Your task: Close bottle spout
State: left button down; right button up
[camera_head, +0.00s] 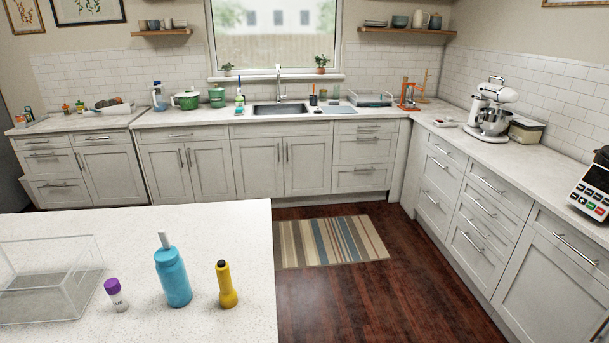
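A blue bottle (173,280) stands upright on the white speckled island counter (225,226) at the lower left. A pale spout (164,239) sticks up from its top, tilted slightly left. Neither of my grippers is in view.
A small white bottle with a purple cap (115,294) stands left of the blue bottle, and a yellow flashlight-like object (227,286) stands right of it. A clear open box (50,280) is at the counter's left. The counter behind the bottles is clear. A striped rug (331,241) lies on the floor.

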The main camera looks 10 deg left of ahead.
aim_at(162, 233)
jog(key=u, duration=3.2)
jog(key=i, duration=1.05)
jog(key=z, duration=2.6)
